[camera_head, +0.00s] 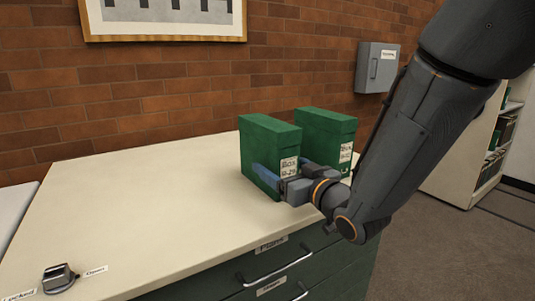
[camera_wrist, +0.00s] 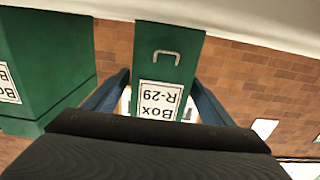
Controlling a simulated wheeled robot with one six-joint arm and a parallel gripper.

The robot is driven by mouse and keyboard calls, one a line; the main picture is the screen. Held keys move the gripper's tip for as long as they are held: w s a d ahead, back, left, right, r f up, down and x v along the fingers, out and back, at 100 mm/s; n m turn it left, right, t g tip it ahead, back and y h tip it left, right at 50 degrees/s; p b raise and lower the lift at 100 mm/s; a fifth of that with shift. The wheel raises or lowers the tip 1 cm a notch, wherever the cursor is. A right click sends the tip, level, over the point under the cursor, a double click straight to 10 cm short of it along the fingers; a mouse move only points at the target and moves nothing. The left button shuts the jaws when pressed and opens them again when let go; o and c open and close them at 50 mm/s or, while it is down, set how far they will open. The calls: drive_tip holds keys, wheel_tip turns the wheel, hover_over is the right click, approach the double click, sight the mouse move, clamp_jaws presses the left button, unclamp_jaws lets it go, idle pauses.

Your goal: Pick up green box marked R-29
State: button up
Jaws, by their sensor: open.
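The green box marked R-29 (camera_head: 262,150) stands upright on the cabinet top, the left of two green boxes. In the wrist view the R-29 box (camera_wrist: 165,65) appears upside down, with a metal handle and a white label. My gripper (camera_head: 278,175) is open at the label end of this box. Its blue fingers (camera_wrist: 158,92) lie on either side of the box. Whether they touch its sides I cannot tell.
A second green box (camera_head: 335,132) stands close to the right of the R-29 box; it fills the left of the wrist view (camera_wrist: 45,60). The cream cabinet top (camera_head: 150,205) is clear on the left. A brick wall (camera_head: 180,90) stands behind. A small metal latch (camera_head: 59,278) sits at the front left.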

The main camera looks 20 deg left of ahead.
drive_tip(key=shift+x, duration=1.55)
drive_tip(key=shift+c, duration=0.3)
drive_tip(key=shift+r, duration=0.1)
drive_tip(key=c, duration=1.6)
